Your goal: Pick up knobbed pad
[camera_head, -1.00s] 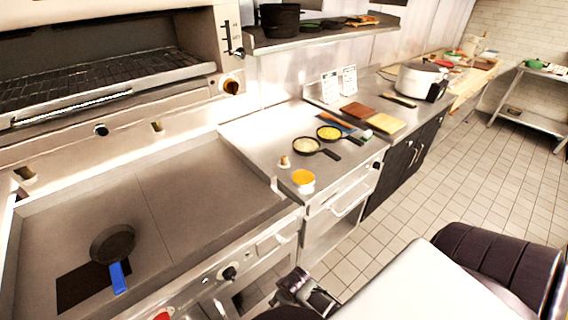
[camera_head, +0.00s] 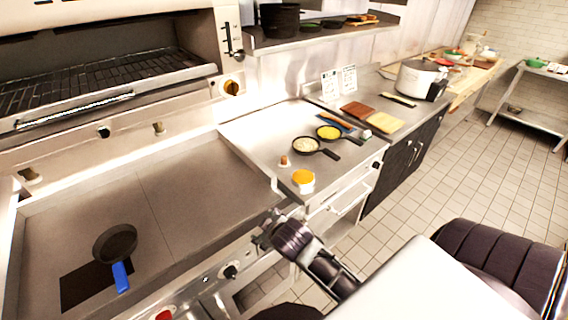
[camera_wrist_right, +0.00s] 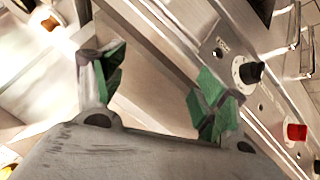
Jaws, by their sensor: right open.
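A small pad with a brown knob (camera_head: 284,161) stands on the steel counter (camera_head: 240,135), behind and left of a white tub with an orange-yellow top (camera_head: 303,180). My right gripper (camera_head: 264,232) is in front of the counter's front edge, nearer to me than the pad and apart from it. In the right wrist view its green-padded fingers (camera_wrist_right: 158,90) are spread with nothing between them. A small brown-topped thing (camera_wrist_right: 50,22) shows at the upper left there; I cannot tell whether it is the pad. My left gripper is not in view.
Two small pans (camera_head: 318,146) sit right of the pad. A black pan with a blue handle (camera_head: 116,243) is on the griddle (camera_head: 180,190) at left. Control knobs (camera_head: 229,271) line the front panel below my right gripper. The counter left of the pad is clear.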

